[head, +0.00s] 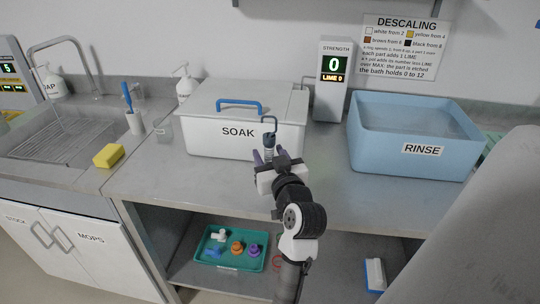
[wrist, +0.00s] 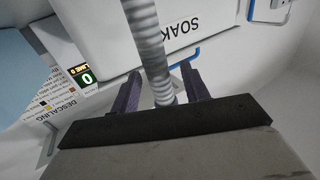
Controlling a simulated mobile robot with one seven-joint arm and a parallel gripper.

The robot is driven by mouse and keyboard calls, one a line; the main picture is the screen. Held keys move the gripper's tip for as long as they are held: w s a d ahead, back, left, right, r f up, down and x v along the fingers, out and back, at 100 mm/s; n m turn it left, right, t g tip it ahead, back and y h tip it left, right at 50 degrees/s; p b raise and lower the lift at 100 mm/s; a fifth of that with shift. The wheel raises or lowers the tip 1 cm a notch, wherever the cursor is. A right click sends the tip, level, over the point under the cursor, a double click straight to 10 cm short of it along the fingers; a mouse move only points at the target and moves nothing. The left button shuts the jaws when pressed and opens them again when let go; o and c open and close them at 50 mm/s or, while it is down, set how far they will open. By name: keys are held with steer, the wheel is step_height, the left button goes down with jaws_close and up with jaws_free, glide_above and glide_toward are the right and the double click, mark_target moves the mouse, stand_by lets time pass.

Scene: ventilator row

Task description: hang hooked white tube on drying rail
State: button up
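The grey-white corrugated tube (wrist: 148,35) runs between my two fingers in the wrist view, with gaps showing on both sides. Its lower end in that view is hidden behind the palm. In the head view a thin dark hook (head: 269,117) tops the upright tube (head: 268,140), in front of the SOAK tub's rim; I cannot tell whether it touches the rim. My gripper (head: 270,156) is in front of the tub, above the counter. Its purple fingers, also in the wrist view (wrist: 160,75), stand apart around the tube. I cannot identify a drying rail.
The lidded white SOAK tub (head: 205,136) is right behind the gripper. A STRENGTH display (head: 330,98) reading 0 and a blue RINSE basin (head: 385,148) stand to its right. A sink (head: 65,135) and yellow sponge (head: 108,156) are left. A teal tray (head: 228,266) sits on the shelf below.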

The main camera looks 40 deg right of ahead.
steer(key=shift+s+f, duration=0.1)
steer(key=shift+s, duration=0.15)
steer(key=p+v, duration=0.2)
steer(key=v, duration=1.1)
steer(key=shift+a+r, duration=0.2)
steer(key=shift+r, duration=0.1)
steer(key=shift+s, duration=0.1)
